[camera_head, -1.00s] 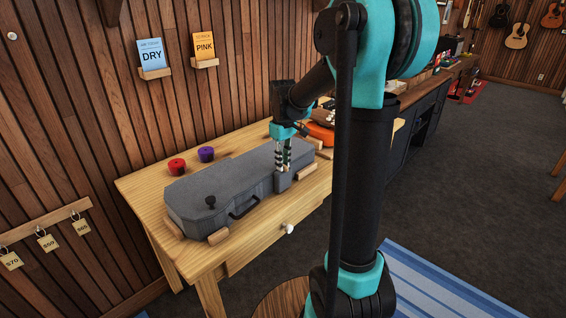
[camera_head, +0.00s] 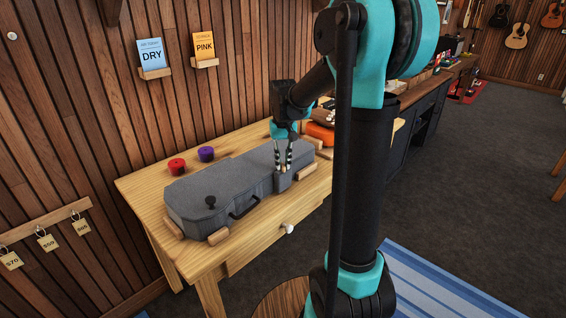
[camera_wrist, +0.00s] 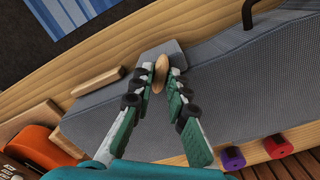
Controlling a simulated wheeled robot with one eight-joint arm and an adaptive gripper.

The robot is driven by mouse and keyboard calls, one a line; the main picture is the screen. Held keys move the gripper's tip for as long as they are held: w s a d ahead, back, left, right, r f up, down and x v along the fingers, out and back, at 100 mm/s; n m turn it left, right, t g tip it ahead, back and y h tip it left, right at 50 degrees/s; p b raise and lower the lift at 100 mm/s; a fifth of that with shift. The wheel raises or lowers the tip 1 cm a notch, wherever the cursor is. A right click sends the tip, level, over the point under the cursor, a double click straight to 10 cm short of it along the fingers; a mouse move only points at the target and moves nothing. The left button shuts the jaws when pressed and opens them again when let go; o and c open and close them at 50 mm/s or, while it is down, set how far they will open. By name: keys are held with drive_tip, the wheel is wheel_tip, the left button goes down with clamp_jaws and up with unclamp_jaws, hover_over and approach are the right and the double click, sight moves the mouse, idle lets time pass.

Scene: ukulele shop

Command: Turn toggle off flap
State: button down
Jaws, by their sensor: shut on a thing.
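A long grey instrument case (camera_head: 215,187) lies closed on the wooden table, with a black handle on its front side. A small grey flap (camera_head: 283,182) sits on its front edge, and it also shows in the wrist view (camera_wrist: 172,50). My gripper (camera_head: 282,170) points down over this flap. In the wrist view, my gripper (camera_wrist: 160,82) has its two fingertips on either side of a tan oval toggle (camera_wrist: 161,68) and is shut on it. The toggle lies lengthwise between the fingertips, over the flap.
Wooden blocks (camera_head: 218,236) stand around the case. A red spool (camera_head: 177,166) and a purple spool (camera_head: 206,154) stand behind it. An orange item (camera_head: 320,133) lies on the table at the right. The front tabletop strip (camera_wrist: 120,50) is mostly clear.

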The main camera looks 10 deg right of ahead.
sight(283, 165)
drive_tip(key=m, duration=0.5)
drive_tip(key=shift+m, duration=0.3)
drive_tip(key=m, duration=0.5)
idle(0.4)
drive_tip(key=c, duration=1.5)
unclamp_jaws()
wheel_tip(283, 165, up, 12)
